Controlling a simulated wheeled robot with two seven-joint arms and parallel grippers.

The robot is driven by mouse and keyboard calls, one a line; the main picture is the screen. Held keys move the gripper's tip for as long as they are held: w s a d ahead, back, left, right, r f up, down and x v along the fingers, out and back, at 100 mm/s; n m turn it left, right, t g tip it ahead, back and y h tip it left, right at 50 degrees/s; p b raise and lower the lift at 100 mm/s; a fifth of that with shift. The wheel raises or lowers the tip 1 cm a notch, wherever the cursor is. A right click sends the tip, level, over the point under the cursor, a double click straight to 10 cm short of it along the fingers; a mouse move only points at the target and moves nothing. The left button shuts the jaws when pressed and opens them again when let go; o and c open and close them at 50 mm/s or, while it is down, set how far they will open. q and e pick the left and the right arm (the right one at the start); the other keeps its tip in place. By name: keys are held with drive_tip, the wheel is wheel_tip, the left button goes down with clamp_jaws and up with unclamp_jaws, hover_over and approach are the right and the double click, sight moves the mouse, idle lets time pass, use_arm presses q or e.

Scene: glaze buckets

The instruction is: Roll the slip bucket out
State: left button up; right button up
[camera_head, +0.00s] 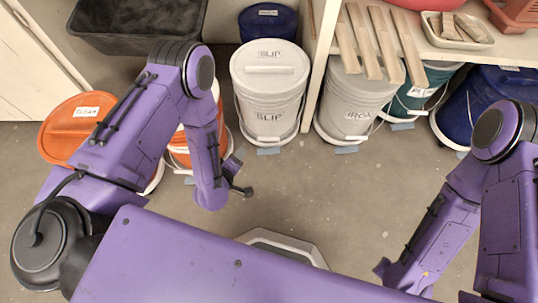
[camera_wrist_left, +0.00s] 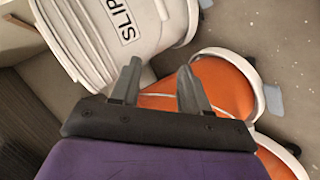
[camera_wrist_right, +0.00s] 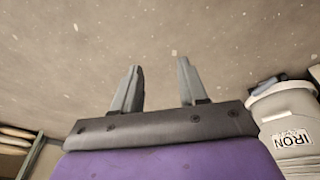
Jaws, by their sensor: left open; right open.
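Orange buckets (camera_head: 75,122) stand left of the white bucket. A white IRON bucket (camera_head: 352,100) stands to its right beyond a shelf upright (camera_head: 317,62), with teal (camera_head: 413,97) and blue buckets further right. A black tub (camera_head: 135,38) lies back left. The middle floor (camera_head: 320,195) is clear.

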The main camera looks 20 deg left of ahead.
sight(268, 139)
use_arm(q)
drive_tip(key=w+d+f+n+t+h+b, duration=0.2)
drive_tip(key=w+d+f+n+t+b, duration=0.2)
drive_tip(key=w+f+b, duration=0.5)
use_arm(e)
wheel_tip(268, 139, down, 15)
drive_tip(key=s+b, duration=0.1)
drive_tip(key=b, duration=0.1)
use_arm(q)
drive_tip(key=shift+n, duration=0.3)
drive_tip(key=b+x, duration=0.1)
drive_tip(key=x, duration=0.2)
drive_tip(key=f+b+x, duration=0.1)
drive_tip(key=b+x, duration=0.1)
drive_tip(key=x, duration=0.1)
drive_tip(key=b+x, duration=0.1)
drive_tip(key=x, duration=0.2)
drive_tip(key=shift+s+d+f, duration=0.1)
drive_tip(key=shift+s+f, duration=0.05)
drive_tip(key=shift+f, duration=0.25)
clamp_jaws()
use_arm(e)
drive_tip(key=s+n+g, duration=0.1)
drive_tip(key=s, duration=0.1)
drive_tip(key=s+f+n+g+y, duration=0.1)
drive_tip(key=n+g, duration=0.1)
drive_tip(key=s+f+n+g, duration=0.1)
drive_tip(key=s+g, duration=0.1)
drive_tip(key=shift+s+y, duration=0.3)
drive_tip(key=shift+y, duration=0.1)
